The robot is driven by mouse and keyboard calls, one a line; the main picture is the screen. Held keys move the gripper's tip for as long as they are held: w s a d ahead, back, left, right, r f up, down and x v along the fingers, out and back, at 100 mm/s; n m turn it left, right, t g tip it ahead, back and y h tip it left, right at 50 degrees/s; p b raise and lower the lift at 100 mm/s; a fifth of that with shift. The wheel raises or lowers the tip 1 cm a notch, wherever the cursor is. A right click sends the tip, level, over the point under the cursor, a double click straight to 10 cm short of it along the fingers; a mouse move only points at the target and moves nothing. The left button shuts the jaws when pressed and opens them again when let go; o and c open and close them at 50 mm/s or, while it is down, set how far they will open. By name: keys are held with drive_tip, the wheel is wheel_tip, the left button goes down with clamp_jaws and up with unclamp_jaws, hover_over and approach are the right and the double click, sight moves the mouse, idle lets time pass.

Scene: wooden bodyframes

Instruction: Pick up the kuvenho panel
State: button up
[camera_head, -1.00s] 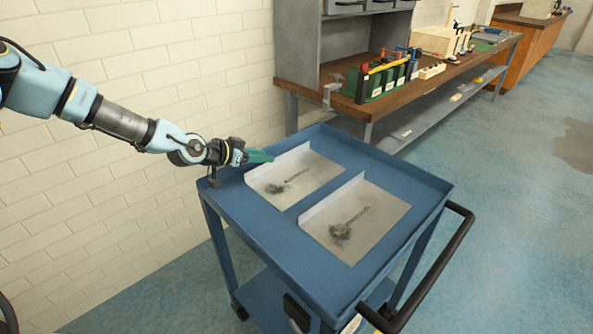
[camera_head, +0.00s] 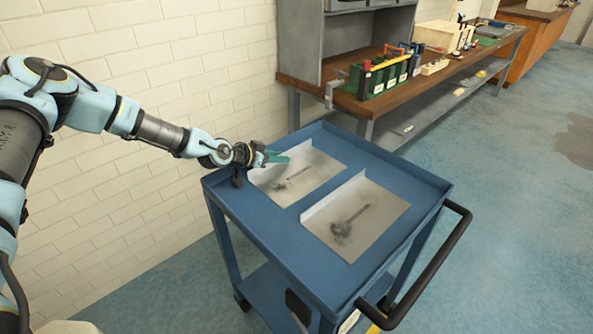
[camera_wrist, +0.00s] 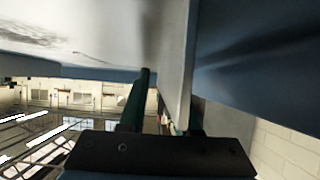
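Two grey metal panels lie on the blue cart top, a left one (camera_head: 304,177) and a right one (camera_head: 362,222). Each has dark smudges and a raised flange along its left edge. I cannot tell which is the kuvenho panel. In the wrist view a raised flange (camera_wrist: 176,60) stands between the fingers, with a gap to the left finger. The right finger is mostly hidden behind the flange. The gripper looks open.
The blue cart (camera_head: 268,222) has a raised rim and a black handle (camera_head: 425,285) on its right. A white brick wall (camera_head: 130,180) runs along the left. A workbench (camera_head: 440,85) with green and wooden items stands behind. Open floor lies to the right.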

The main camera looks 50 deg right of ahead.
clamp_jaws()
idle(1.2)
